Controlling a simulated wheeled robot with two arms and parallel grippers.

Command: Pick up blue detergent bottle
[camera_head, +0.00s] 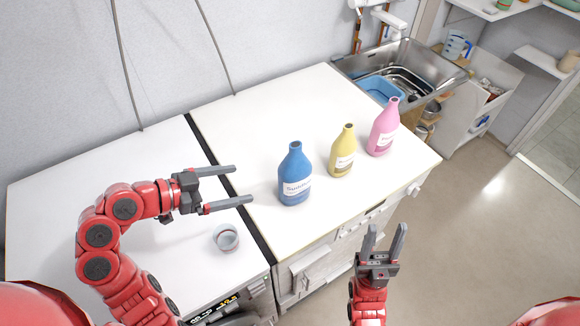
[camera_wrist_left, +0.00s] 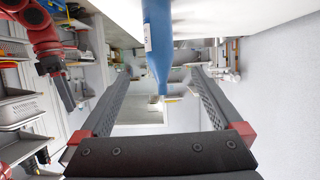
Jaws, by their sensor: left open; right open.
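The blue detergent bottle (camera_head: 295,178) stands upright on the white counter, with a white label on its front. In the left wrist view the blue bottle (camera_wrist_left: 157,40) appears upside down, ahead of and between the two fingers. My left gripper (camera_head: 244,184) is open and empty, its fingers pointing at the bottle from the left with a small gap. It also shows in the left wrist view (camera_wrist_left: 160,75). My right gripper (camera_head: 386,232) is open and empty in front of the counter's edge, its fingers pointing up the picture.
A yellow bottle (camera_head: 342,152) and a pink bottle (camera_head: 384,128) stand to the right of the blue one. A small cup (camera_head: 225,237) sits below my left gripper in the picture. A sink (camera_head: 405,68) holds a blue basin (camera_head: 381,90). The counter behind the bottles is clear.

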